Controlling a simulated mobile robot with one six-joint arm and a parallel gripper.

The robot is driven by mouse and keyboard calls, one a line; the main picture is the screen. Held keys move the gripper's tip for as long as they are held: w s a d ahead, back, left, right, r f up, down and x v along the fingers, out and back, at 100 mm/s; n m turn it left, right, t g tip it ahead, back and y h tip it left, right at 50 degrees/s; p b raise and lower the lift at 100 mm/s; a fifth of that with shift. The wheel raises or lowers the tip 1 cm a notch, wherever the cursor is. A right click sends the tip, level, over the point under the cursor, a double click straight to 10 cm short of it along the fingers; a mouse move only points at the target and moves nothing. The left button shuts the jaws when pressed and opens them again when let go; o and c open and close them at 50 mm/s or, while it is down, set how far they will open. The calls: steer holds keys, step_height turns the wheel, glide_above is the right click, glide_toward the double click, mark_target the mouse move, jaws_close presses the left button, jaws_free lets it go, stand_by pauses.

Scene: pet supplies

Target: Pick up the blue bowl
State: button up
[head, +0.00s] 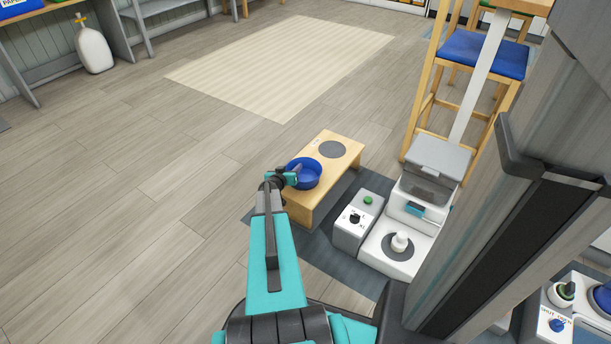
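The blue bowl (309,179) is at the left near end of a low wooden stand (333,172). It looks upright. My arm reaches in from the bottom of the view, and my gripper (292,176) is at the left rim of the bowl. The gripper covers part of that rim. The fingers are too small and too overlapped with the bowl to tell whether they are open, or shut on the rim.
A grey disc (332,149) marks the stand's far end. Right of the stand are a control box (350,232) with a green button and a white machine (385,262). A blue-seated stool (485,55) stands behind. Floor at left is clear, with a beige rug (280,65) beyond.

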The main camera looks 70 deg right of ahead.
steer(key=shift+d+f, duration=0.2)
steer(key=shift+d, duration=0.3)
jaws_close()
